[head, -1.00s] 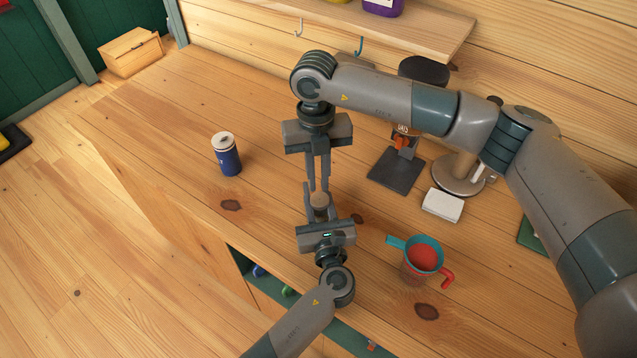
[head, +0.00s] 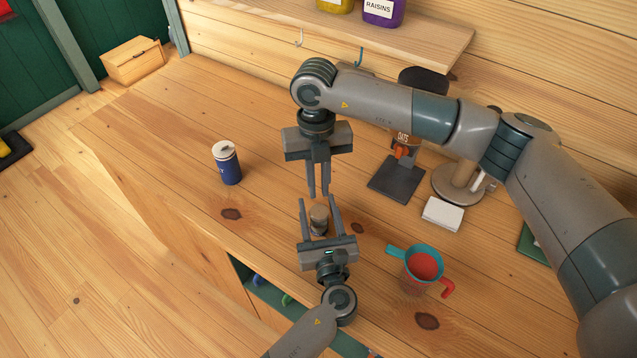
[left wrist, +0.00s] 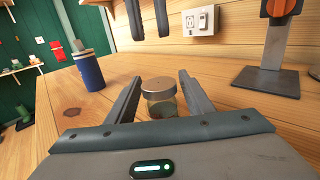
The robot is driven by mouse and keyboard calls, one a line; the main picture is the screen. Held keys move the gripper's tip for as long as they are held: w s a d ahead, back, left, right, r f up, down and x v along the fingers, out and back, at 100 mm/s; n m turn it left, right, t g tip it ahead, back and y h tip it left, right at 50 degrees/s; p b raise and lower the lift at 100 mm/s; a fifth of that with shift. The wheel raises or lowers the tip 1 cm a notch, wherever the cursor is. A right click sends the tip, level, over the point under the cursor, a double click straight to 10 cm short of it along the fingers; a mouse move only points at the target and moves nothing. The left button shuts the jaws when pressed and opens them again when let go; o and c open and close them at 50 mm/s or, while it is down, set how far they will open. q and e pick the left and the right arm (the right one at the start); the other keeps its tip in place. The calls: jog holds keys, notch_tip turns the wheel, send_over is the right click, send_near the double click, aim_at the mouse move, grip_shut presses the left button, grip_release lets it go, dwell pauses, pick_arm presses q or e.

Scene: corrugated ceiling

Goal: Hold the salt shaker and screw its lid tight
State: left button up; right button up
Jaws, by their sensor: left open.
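The salt shaker (head: 318,224) is a small glass jar with a round metal lid (head: 319,211) on top. It stands upright on the wooden counter between the fingers of my left gripper (head: 319,204). The left gripper is open, with clear gaps on both sides of the shaker. The left wrist view shows the glass jar (left wrist: 163,106) under its lid (left wrist: 158,84); whether the lid is tight cannot be told. My right gripper (head: 318,195) points down above the shaker. Its fingers are empty, with a narrow gap between them, clear of the lid.
A blue canister (head: 228,168) stands to the left on the counter. A red cup (head: 420,271) with a teal cup or funnel in it is at the right. A dark-based stand (head: 397,178) and a white block (head: 443,213) are behind. The counter's left part is clear.

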pick_arm(q)
jog(key=s, duration=0.4)
jog(key=s+d+p, duration=0.1)
jog(key=s, duration=0.4)
jog(key=s+d, duration=0.1)
jog(key=s, duration=0.3)
jog(key=shift+s+d, duration=0.25)
jog(key=shift+s, duration=0.15)
jog(key=shift+s+d, duration=0.15)
jog(key=shift+s, duration=0.65)
